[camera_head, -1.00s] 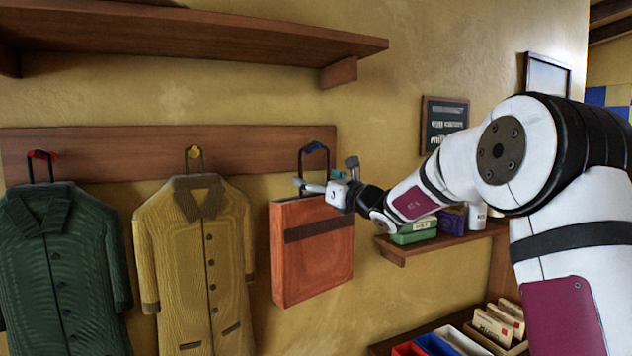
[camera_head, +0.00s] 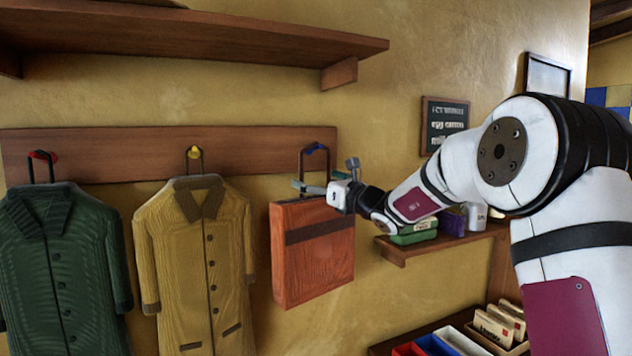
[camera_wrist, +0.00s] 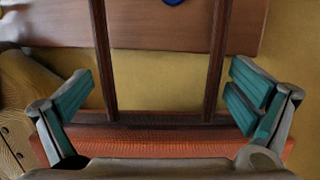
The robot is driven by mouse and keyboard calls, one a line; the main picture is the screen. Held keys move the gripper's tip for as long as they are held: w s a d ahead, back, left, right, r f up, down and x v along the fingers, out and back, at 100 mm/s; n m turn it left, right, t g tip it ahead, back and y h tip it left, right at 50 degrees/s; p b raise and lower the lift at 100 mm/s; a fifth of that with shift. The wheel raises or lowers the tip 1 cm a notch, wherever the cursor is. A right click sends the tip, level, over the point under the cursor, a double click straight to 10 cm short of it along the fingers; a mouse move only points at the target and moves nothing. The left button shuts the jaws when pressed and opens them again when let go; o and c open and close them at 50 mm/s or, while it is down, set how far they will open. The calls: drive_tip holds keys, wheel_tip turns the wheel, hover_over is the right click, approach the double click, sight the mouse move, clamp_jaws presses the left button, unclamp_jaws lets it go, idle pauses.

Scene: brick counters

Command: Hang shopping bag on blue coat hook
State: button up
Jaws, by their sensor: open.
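The orange-brown shopping bag (camera_head: 312,262) with a dark band hangs below the blue coat hook (camera_head: 316,148) at the right end of the wooden rail. Its dark handle loop (camera_head: 301,164) reaches up to the hook and appears to pass over it. My gripper (camera_head: 328,187) is at the bag's top edge, around the lower handle. In the wrist view, the open teal-padded fingers (camera_wrist: 158,108) stand to either side of the two handle straps (camera_wrist: 216,65), apart from them. The bag's top (camera_wrist: 160,140) lies just below, and part of the blue hook shows at the top edge.
A mustard coat (camera_head: 196,265) hangs from a yellow hook and a green coat (camera_head: 62,270) from a red hook, left of the bag. A wooden shelf (camera_head: 190,38) runs above. A small shelf (camera_head: 440,244) with boxes is at the right.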

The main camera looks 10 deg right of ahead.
drive_tip(key=v, duration=1.1)
drive_tip(key=s+a+f+n+g+y, duration=0.1)
drive_tip(key=s+a+n+g+y, duration=0.2)
drive_tip(key=s+a+n+g, duration=0.5)
drive_tip(key=s+a+f+n+g+h, duration=0.1)
drive_tip(key=s+a+f+n+g, duration=0.15)
drive_tip(key=s+a+n, duration=0.4)
drive_tip(key=s+a+f+n+g+h, duration=0.1)
drive_tip(key=s+a+f+n+h, duration=0.15)
drive_tip(key=s, duration=0.65)
drive_tip(key=s+d+f+n+h, duration=0.4)
drive_tip(key=s+d+n, duration=0.2)
drive_tip(key=s, duration=0.3)
drive_tip(key=s+d+f+n+h, duration=0.4)
drive_tip(key=s+d+n, duration=0.2)
drive_tip(key=s+n, duration=0.1)
drive_tip(key=shift+s+d+n, duration=0.3)
drive_tip(key=shift+s+d, duration=0.05)
drive_tip(key=shift+s, duration=0.5)
drive_tip(key=shift+g+h, duration=0.25)
